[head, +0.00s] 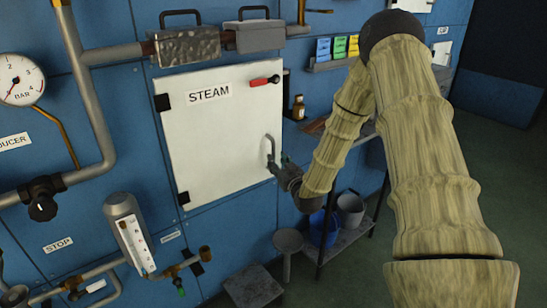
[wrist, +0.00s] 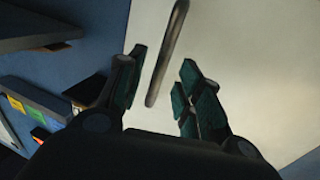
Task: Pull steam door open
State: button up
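The white steam door (head: 220,125), labelled STEAM, is on the blue wall and looks closed. Dark hinges are on its left edge. A red lever (head: 264,80) sits near its top right corner. The grey bar handle (head: 270,146) is upright near the door's right edge. My gripper (head: 278,166) is at the handle's lower part. In the wrist view the handle (wrist: 167,50) lies between the two teal-padded fingers of my gripper (wrist: 162,82), with gaps on both sides. My gripper is open and holds nothing. The white door face (wrist: 250,70) fills the wrist view's right side.
A small shelf (head: 330,65) with coloured packets and a brown bottle (head: 298,107) are right of the door. Below stand a blue bucket (head: 322,228) and a grey bucket (head: 350,208) on a low rack. A gauge (head: 22,80) and pipes are at the left.

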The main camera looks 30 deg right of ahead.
aim_at(274, 157)
jog(key=shift+w+d, duration=0.15)
jog(key=shift+w, duration=0.9)
jog(key=shift+w+d, duration=0.15)
jog(key=shift+w, duration=0.9)
grip_shut()
